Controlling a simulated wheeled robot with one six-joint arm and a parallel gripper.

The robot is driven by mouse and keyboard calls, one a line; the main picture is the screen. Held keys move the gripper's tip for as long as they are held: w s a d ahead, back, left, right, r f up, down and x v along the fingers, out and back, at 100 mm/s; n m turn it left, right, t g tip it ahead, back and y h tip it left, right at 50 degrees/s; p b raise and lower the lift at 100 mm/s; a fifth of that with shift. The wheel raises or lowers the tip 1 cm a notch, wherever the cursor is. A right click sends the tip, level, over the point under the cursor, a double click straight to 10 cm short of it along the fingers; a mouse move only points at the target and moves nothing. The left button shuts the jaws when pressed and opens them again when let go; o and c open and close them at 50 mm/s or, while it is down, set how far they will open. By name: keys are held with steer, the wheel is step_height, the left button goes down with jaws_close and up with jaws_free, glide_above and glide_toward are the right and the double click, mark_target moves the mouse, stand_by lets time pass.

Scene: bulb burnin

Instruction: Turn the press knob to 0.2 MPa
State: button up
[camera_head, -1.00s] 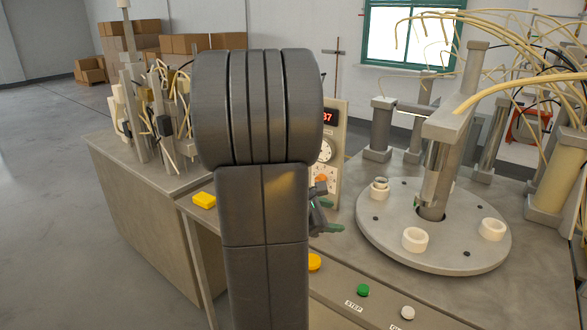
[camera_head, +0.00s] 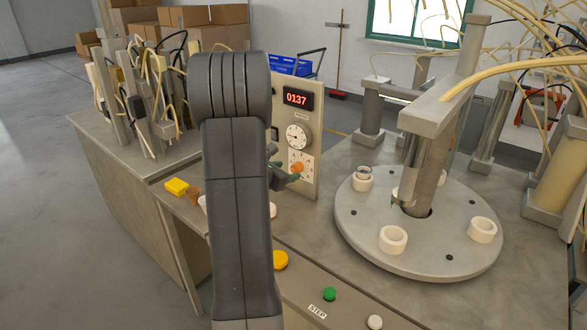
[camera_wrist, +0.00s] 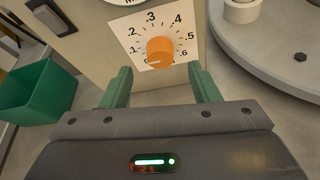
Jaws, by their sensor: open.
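The press knob (camera_wrist: 160,51) is orange and sits on a white dial plate (camera_wrist: 128,30) marked from 0 to .6. A pale mark on its lower left side seems to point near 0. In the head view the knob (camera_head: 297,168) is below a round gauge (camera_head: 298,137), whose reading is too small to tell. My gripper (camera_wrist: 162,84) is open and empty, its green fingers on either side below the knob, apart from it. In the head view my gripper (camera_head: 280,168) is by the panel, partly hidden behind my arm.
The panel (camera_head: 312,130) has a red display (camera_head: 298,98) reading 0137. A grey round table (camera_head: 350,225) with white rings stands to the right. A green bin (camera_wrist: 38,92) is at left in the wrist view. A yellow block (camera_head: 177,187) and buttons lie along the front.

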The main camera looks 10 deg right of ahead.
mark_target(295, 171)
steer(key=shift+p+x, duration=0.3)
steer(key=shift+x, duration=2.35)
steer(key=c, duration=1)
steer(key=b, duration=0.2)
steer(key=shift+f+m+b, duration=0.25)
steer(key=shift+m+b, duration=0.05)
steer(key=shift+b, duration=0.05)
